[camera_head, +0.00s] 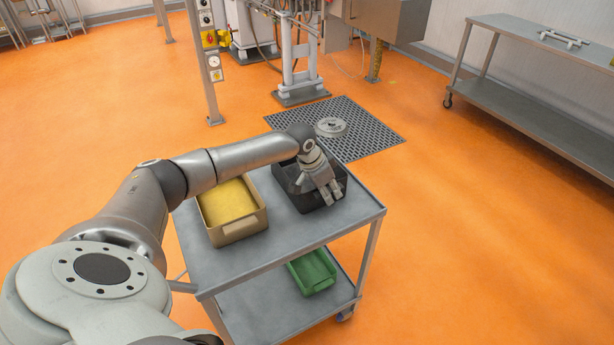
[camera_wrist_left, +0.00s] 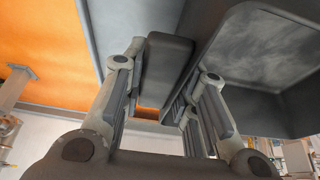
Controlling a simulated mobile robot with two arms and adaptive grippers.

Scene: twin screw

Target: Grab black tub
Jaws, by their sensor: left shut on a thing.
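The black tub (camera_head: 296,190) sits on the upper shelf of a grey cart, at its far right part in the head view. My left gripper (camera_head: 328,196) is at the tub's near right side, pointing down. In the left wrist view the tub (camera_wrist_left: 265,60) fills the upper right, and its rim and wall pass between the fingers of the gripper (camera_wrist_left: 165,90). The gripper is shut on the tub's edge. The arm and gripper hide part of the tub in the head view. My right gripper does not show.
The cart top (camera_head: 270,238) also holds a tan tub with yellow contents (camera_head: 228,205), left of the black tub. A green bin (camera_head: 312,272) is on the lower shelf. A floor grate (camera_head: 365,132) lies behind the cart. A steel table (camera_head: 535,80) stands at the right.

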